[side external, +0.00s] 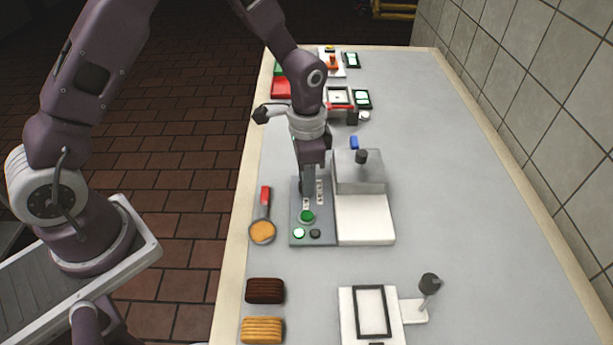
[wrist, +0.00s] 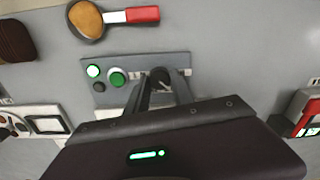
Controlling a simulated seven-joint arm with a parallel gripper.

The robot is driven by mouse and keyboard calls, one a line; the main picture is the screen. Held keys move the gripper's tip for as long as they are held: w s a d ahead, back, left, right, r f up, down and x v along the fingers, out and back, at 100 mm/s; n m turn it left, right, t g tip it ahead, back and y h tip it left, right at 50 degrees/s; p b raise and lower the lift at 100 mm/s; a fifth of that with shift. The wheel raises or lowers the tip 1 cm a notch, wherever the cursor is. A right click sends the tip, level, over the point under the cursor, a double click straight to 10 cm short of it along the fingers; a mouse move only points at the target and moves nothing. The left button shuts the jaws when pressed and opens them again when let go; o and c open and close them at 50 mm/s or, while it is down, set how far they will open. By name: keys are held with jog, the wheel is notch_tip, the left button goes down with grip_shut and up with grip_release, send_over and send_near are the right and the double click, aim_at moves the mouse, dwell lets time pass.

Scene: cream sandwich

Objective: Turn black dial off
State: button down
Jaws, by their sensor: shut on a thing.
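The grey control panel (side external: 298,236) lies on the counter in the side view; it also shows in the wrist view (wrist: 120,62). My gripper (side external: 307,192) points down over its far half. In the wrist view, my gripper (wrist: 160,88) has its two fingers on either side of the black dial (wrist: 160,75) and is shut on it. The fingers and arm hide most of the dial, and its exact setting cannot be read. A green knob (side external: 307,216), a lit green-white button (side external: 299,233) and a dark button (side external: 315,233) sit on the near half of the panel.
A press with a metal lid (side external: 372,178) and black handle stands right of the panel. A red-handled ladle (side external: 263,220) lies left. Dark biscuits (side external: 265,290), pale biscuits (side external: 262,329) and a framed white unit (side external: 350,320) are nearer. The counter's right side is clear.

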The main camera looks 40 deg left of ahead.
jog(key=n, duration=0.4)
jog(key=shift+n, duration=2.5)
jog(key=c, duration=1.1)
grip_release()
notch_tip(320, 180, up, 7)
jog(key=shift+r, duration=0.1)
